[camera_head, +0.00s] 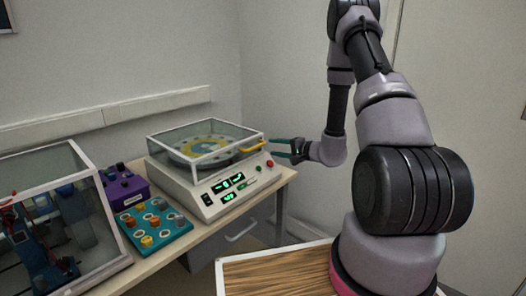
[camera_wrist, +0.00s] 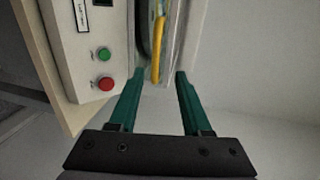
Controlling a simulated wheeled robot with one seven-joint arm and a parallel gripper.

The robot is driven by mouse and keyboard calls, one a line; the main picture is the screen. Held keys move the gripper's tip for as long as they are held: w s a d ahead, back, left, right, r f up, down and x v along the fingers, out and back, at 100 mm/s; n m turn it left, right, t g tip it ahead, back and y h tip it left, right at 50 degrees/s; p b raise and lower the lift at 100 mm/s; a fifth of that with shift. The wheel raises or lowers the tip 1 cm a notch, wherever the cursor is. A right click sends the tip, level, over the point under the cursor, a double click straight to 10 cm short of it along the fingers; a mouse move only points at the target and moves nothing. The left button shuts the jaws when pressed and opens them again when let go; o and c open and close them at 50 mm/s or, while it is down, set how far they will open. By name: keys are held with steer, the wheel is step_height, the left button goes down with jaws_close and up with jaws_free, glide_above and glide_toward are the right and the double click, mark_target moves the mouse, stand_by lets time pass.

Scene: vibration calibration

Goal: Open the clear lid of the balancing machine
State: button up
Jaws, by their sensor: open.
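The balancing machine (camera_head: 222,188) stands on the table at the back, with lit green displays on its front. Its clear lid (camera_head: 175,133) is down over a round plate with a yellow ring. A yellow handle (camera_head: 253,146) sits on the lid's front edge at the right; it also shows in the wrist view (camera_wrist: 157,48). My gripper (camera_head: 276,147) is at the right of the machine, its green fingers pointing at the handle. In the wrist view my gripper (camera_wrist: 160,73) is open, and the handle lies ahead, roughly between the fingertips, with no clear contact.
A teal tray with knobs (camera_head: 161,240) and a purple box (camera_head: 122,186) stand left of the machine. A clear-walled enclosure (camera_head: 97,200) is at the far left. The wall is close behind the table. Green and red buttons (camera_wrist: 105,84) are on the machine's front.

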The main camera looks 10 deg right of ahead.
mark_target(258, 147)
steer(key=x, duration=1)
steer(key=shift+w+d+f, duration=0.2)
steer(key=shift+w+f, duration=0.15)
steer(key=shift+f, duration=0.1)
jaws_close()
stand_by(0.9)
